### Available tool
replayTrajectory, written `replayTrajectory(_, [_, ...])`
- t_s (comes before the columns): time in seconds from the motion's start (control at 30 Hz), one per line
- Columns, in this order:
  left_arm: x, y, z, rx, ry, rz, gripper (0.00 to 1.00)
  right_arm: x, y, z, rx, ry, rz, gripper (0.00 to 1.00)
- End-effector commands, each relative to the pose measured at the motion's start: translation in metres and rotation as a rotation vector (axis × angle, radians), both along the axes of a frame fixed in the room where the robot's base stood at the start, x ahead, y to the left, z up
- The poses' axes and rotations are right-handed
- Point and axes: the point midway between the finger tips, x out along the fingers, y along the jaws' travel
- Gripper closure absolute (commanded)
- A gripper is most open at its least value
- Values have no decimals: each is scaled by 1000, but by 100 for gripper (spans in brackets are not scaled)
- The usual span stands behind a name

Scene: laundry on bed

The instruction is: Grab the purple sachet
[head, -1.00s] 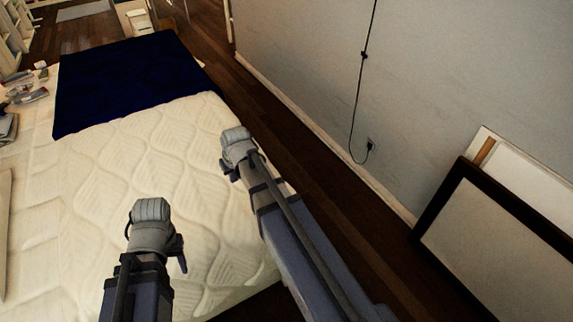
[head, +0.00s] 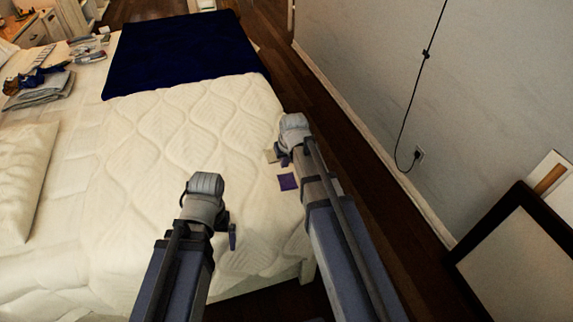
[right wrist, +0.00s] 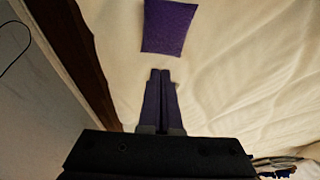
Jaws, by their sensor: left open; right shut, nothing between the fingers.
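The purple sachet (head: 288,181) lies flat on the white mattress near its right edge, just beside my right forearm in the head view. It also shows as a dark purple square at the top of the right wrist view (right wrist: 167,27). My right gripper (right wrist: 161,72) is shut and empty, its tips pointing at the sachet with a short gap between in that view. In the head view the right gripper (head: 284,160) is small and partly hidden by its wrist. My left gripper (head: 232,238) is open over the mattress, left of the sachet and apart from it.
A small beige patch (head: 270,156) lies near my right gripper. A dark blue blanket (head: 185,50) covers the bed's far end. Folded clothes (head: 40,90) and a pillow (head: 25,175) lie at left. The wall and a framed panel (head: 520,255) stand at right, beyond a floor strip.

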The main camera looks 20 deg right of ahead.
Motion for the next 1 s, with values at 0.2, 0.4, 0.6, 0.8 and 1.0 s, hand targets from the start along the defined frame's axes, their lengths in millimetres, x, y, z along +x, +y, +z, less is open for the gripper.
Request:
replayTrajectory(0.2, [0,0,-33,0,0,0,0,11,0,-33,0,0,0,100])
replayTrajectory(0.4, [0,0,-38,0,0,0,0,13,0,-38,0,0,0,100])
replayTrajectory(0.6, [0,0,-37,0,0,0,0,13,0,-37,0,0,0,100])
replayTrajectory(0.8, [0,0,-37,0,0,0,0,5,0,-37,0,0,0,100])
replayTrajectory(1.0, [0,0,-37,0,0,0,0,-32,-1,-37,0,0,0,100])
